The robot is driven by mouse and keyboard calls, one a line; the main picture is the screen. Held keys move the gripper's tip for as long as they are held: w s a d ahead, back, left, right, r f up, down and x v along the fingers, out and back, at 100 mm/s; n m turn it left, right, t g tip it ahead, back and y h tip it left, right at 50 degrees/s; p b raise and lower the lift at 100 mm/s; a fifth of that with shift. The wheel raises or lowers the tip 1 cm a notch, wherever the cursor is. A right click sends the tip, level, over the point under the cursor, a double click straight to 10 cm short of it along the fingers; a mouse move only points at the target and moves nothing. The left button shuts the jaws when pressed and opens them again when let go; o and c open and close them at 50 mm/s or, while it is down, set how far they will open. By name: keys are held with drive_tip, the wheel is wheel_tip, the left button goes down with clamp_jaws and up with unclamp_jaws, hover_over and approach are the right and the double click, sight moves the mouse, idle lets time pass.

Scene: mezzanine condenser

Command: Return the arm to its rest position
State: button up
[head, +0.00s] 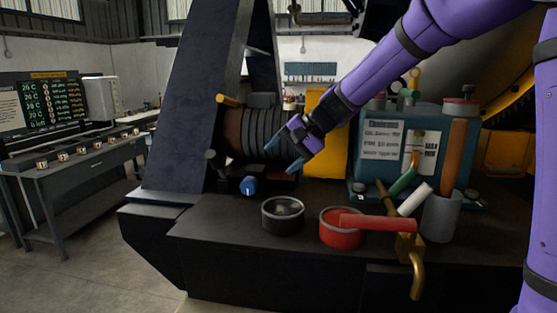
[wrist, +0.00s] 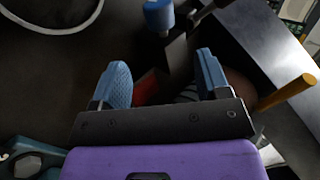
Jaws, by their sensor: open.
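My gripper (head: 281,156) is at the end of my purple arm, which reaches in from the upper right in the head view. Its two blue fingers are spread apart with nothing between them. It hangs above the dark bench, in front of the ribbed dark cylinder (head: 262,130) and left of the yellow panel (head: 325,130). In the wrist view the open gripper (wrist: 162,70) points toward the dark bench top. A blue knob (head: 248,186) sits below and left of the fingers; it also shows in the wrist view (wrist: 158,16), beyond the fingertips.
A slanted dark beam (head: 195,95) rises left of the gripper. Floor at left is clear.

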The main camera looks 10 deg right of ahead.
drive_tip(key=s+d+n+h, duration=0.1)
drive_tip(key=s+d, duration=0.3)
drive_tip(key=s, duration=0.6)
drive_tip(key=s+d+n+t+h, duration=0.1)
drive_tip(key=s+d+h, duration=0.3)
drive_tip(key=s, duration=0.7)
drive_tip(key=s+d+n+h, duration=0.2)
drive_tip(key=s+d, duration=0.4)
drive_tip(key=s, duration=0.5)
drive_tip(key=shift+d+r+n+t+h, duration=0.2)
drive_tip(key=shift+r+n+t+h, duration=0.2)
drive_tip(key=shift+h, duration=0.3)
drive_tip(key=shift+s, duration=0.1)
drive_tip(key=shift+c, duration=0.4)
